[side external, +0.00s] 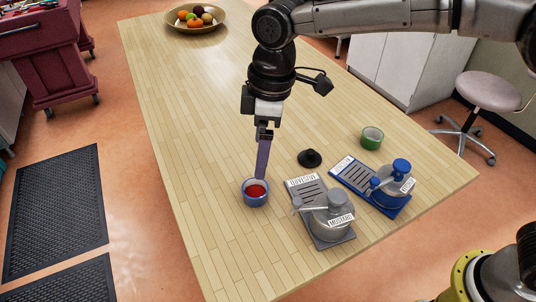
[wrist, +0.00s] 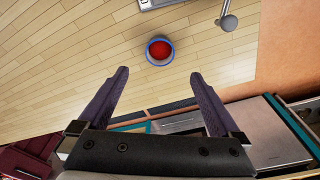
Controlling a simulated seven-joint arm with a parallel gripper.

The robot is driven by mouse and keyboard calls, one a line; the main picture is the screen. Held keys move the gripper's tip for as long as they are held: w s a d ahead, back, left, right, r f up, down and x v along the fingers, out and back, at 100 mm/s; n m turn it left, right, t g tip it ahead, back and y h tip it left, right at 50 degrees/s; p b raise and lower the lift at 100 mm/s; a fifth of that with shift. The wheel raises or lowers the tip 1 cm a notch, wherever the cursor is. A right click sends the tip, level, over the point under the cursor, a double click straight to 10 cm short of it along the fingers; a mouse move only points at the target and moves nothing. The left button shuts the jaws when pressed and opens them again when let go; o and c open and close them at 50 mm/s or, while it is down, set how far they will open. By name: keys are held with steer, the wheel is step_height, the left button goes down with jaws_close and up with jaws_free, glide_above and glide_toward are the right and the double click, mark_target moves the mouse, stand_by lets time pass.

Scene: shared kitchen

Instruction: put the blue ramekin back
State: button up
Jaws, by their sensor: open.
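The blue ramekin (side external: 256,202), with red contents, stands upright on the pale wooden table near the left edge. In the wrist view, the ramekin (wrist: 149,57) lies beyond the fingertips, roughly centred between them. My gripper (side external: 261,174) points down, its fingertips close to the ramekin's far rim in the side view; I cannot tell whether they touch. In the wrist view my gripper (wrist: 159,74) is open with nothing between its fingers. A grey stand (side external: 300,184) right of the ramekin carries a jar labelled MUSTARD (side external: 335,224). A blue stand (side external: 349,172) carries a blue-lidded jar (side external: 391,186).
A small black knobbed piece (side external: 310,158) lies behind the grey stand. A green ramekin (side external: 371,141) stands behind the blue stand. A fruit bowl (side external: 195,30) sits at the table's far end. The table left of and behind the blue ramekin is clear.

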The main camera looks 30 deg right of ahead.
steer(key=shift+r, duration=0.15)
steer(key=s+d+r+m+t, duration=0.1)
steer(key=s+d+r+m, duration=0.25)
steer(key=d, duration=0.55)
steer(key=s+d+r+m+t, duration=0.1)
steer(key=s+d+r+m, duration=0.2)
steer(key=d, duration=0.6)
steer(key=s+d+f+m+t, duration=0.1)
steer(key=s+d+m, duration=0.2)
steer(key=s+d, duration=0.3)
steer(key=s+d+f+m+t+h, duration=0.1)
steer(key=s+d+f+m+t, duration=0.1)
steer(key=s+d, duration=0.4)
steer(key=s+m, duration=0.1)
steer(key=s, duration=0.4)
steer(key=shift+d, duration=0.3)
